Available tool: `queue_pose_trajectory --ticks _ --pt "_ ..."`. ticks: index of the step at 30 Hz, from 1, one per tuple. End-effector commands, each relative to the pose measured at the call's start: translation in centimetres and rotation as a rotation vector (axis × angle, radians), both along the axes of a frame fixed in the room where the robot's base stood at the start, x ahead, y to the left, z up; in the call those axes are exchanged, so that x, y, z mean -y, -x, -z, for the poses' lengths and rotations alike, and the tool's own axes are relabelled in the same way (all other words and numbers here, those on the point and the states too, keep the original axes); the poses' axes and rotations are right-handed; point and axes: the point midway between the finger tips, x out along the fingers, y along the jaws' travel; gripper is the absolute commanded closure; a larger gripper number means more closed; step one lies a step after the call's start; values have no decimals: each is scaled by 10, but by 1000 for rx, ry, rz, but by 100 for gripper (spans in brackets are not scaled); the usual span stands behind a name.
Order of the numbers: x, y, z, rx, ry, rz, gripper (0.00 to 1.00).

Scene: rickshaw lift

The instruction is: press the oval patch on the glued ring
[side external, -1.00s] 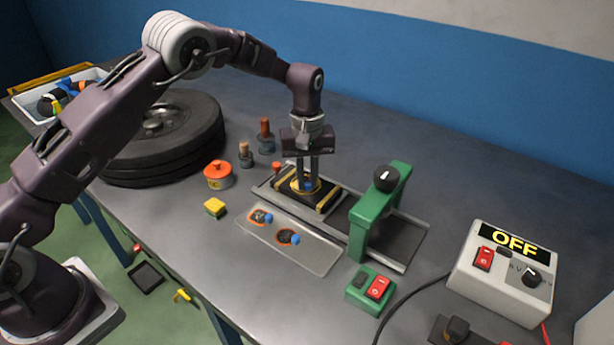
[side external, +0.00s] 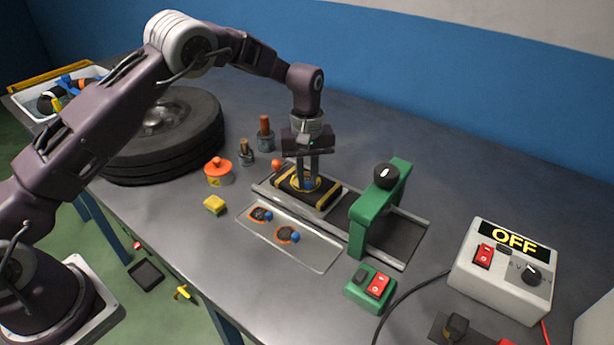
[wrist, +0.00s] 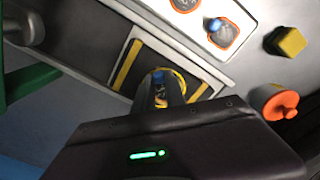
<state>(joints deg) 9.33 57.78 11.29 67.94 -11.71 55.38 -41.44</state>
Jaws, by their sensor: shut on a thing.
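The glued ring is a yellow ring (side external: 294,186) on a dark piece between two yellow strips, on the metal track. It also shows in the wrist view (wrist: 181,81). My gripper (side external: 308,182) points straight down over the ring, with its fingers close together around a small blue knob (wrist: 160,75). The knob looks like those on the patches; the patch under it is mostly hidden by the fingers. I cannot tell whether it is flat against the piece. Two other oval patches with orange rims and blue knobs lie on the metal tray (side external: 322,262).
A green press frame (side external: 358,232) with a black knob straddles the track to the right. An orange-lidded tin (side external: 218,172), yellow block (side external: 215,204) and small bottles stand left. A red-and-green switch box (side external: 371,289) and control box reading OFF (side external: 502,275) are at the right.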

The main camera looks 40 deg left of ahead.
Motion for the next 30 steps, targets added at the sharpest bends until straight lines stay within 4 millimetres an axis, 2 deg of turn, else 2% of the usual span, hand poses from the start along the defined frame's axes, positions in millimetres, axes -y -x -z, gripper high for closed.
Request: queue_pose_trajectory --ticks 12,13,16,23,24,25,30 --pt "0 0 0 0 0 0 100" --pt "0 0 0 0 0 0 79" --pt "0 0 0 0 0 0 59" --pt "0 0 0 0 0 0 59" --pt "0 0 0 0 0 0 51" --pt "0 0 0 0 0 0 48" --pt "0 0 0 0 0 0 48"
